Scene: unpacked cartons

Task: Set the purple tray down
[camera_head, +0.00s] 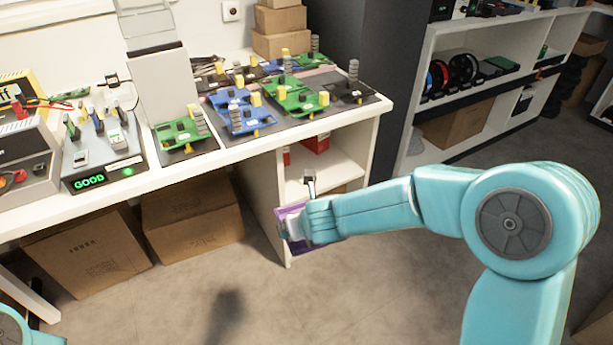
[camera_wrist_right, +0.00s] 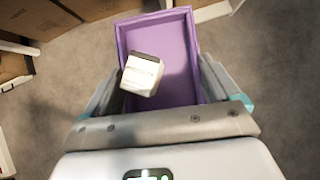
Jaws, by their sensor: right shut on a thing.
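The purple tray (camera_wrist_right: 183,45) is a shallow rectangular box with raised walls. My right gripper (camera_wrist_right: 160,92) is shut on it, with a finger along each side of its near end. In the head view the tray (camera_head: 290,211) shows only in part behind my right gripper (camera_head: 308,222), near the end of the workbench and below its top. A white block (camera_wrist_right: 142,74) with a dark part under it shows over the tray's left side in the wrist view; I cannot tell whether it rests inside. My left gripper is out of view.
The white workbench (camera_head: 262,143) carries several green and blue circuit boards and a "GOOD" tester (camera_head: 104,160). Cardboard boxes (camera_head: 190,222) stand under it. An open shelf (camera_head: 345,165) lies behind the tray. Floor (camera_head: 330,300) in front is clear.

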